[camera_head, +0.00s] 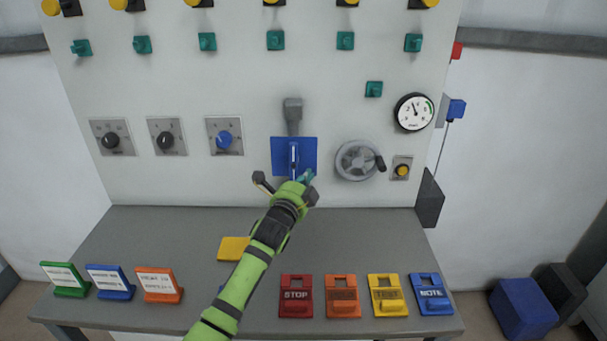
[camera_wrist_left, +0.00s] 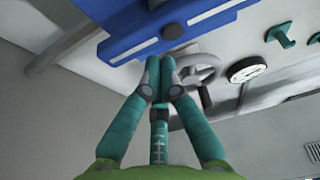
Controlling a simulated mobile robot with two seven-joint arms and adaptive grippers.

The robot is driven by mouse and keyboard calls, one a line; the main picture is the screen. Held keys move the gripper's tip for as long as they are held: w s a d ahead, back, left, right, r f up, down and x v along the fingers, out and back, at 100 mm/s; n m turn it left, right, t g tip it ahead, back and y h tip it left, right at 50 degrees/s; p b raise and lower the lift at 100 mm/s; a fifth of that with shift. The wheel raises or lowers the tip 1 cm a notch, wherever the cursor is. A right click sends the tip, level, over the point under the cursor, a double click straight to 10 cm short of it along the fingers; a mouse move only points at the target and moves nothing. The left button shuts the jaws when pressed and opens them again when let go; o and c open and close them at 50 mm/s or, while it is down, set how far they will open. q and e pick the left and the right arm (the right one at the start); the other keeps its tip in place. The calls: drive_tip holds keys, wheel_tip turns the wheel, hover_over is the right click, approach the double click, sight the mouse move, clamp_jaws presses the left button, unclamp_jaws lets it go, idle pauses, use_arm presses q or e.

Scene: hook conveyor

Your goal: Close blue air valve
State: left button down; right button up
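A blue plate (camera_head: 294,150) with a pale upright slot sits in the middle of the panel, below a grey lever-like part (camera_head: 293,112). In the left wrist view, the blue plate (camera_wrist_left: 205,20) fills the top, with a blue knob-like part (camera_wrist_left: 173,31) on it. A blue rotary knob (camera_head: 223,140) is on the panel to the left, and a blue block (camera_head: 456,109) is at the panel's right side. I cannot tell which is the air valve. My left gripper (camera_head: 307,177) is just below the blue plate; it also shows in the wrist view (camera_wrist_left: 160,60), fingertips together, nothing visible between them.
A grey handwheel (camera_head: 358,160) and a gauge (camera_head: 413,112) are right of the plate. The grey desk (camera_head: 350,235) holds coloured signs, including a red STOP tag (camera_head: 296,297) and a blue NOTE tag (camera_head: 430,294). A yellow tag (camera_head: 233,248) lies by my arm.

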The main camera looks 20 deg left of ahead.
use_arm(q)
drive_tip(key=shift+s+a, duration=0.1)
drive_tip(key=shift+a, duration=0.15)
idle(0.3)
drive_tip(key=shift+a+f+m+p, duration=0.1)
drive_tip(key=shift+m+p, duration=0.2)
drive_tip(key=shift+p, duration=0.15)
drive_tip(key=shift+a+m+p, duration=0.1)
drive_tip(key=shift+m+p, duration=0.2)
drive_tip(key=shift+p, duration=0.1)
